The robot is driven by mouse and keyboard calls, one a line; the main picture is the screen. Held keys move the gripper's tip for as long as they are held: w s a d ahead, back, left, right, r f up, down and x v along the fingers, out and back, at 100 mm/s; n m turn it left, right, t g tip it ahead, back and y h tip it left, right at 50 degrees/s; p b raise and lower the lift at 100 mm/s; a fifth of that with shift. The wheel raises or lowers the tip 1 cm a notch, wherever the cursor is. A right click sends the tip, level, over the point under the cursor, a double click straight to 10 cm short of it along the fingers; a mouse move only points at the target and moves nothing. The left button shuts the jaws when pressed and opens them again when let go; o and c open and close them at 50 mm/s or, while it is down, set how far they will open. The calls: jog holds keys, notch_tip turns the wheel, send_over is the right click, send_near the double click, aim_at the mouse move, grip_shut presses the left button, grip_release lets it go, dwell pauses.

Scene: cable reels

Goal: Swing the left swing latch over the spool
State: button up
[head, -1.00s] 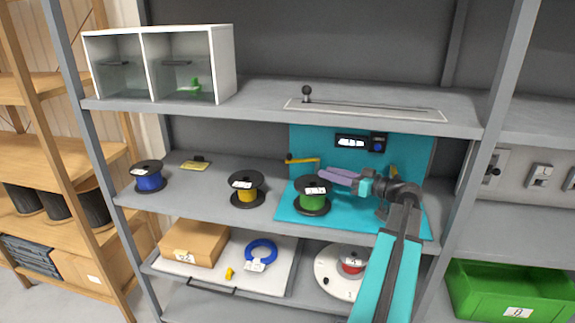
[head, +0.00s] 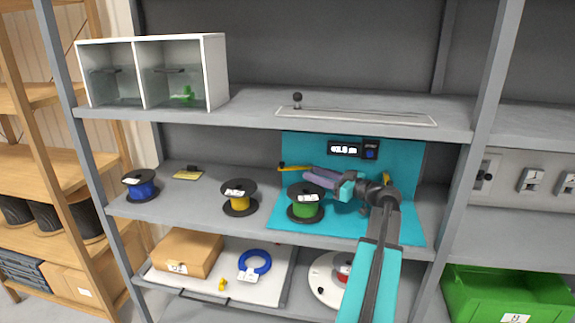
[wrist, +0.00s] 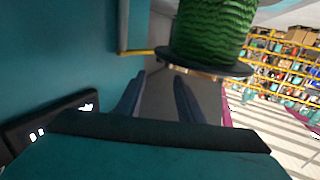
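The green spool (head: 306,209) stands upright on the teal station, and its green winding fills the top of the wrist view (wrist: 210,32). The left swing latch is a yellow arm (head: 292,168) behind the spool's upper left, pointing out to the left with a dark knob at its end. It also shows as a yellow bar in the wrist view (wrist: 137,53). My gripper (head: 306,176) reaches in from the right behind the spool, its purple fingers close to the latch. In the wrist view my fingers (wrist: 157,82) are apart with nothing between them. Contact with the latch cannot be told.
The teal back panel (head: 405,160) carries a display box (head: 346,149) close above my gripper. The shelf above has a slotted slider with a dark knob (head: 297,99).

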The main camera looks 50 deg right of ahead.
aim_at(283, 163)
jog(key=w+p, duration=0.1)
jog(key=w, duration=0.2)
jog(key=w+a+p, duration=0.1)
jog(key=w, duration=0.3)
jog(key=w+p, duration=0.2)
jog(key=w, duration=0.2)
jog(key=shift+w+a+r, duration=0.1)
jog(key=shift+a, duration=0.1)
jog(key=shift+w+a, duration=0.1)
jog(key=shift+w, duration=0.55)
grip_shut()
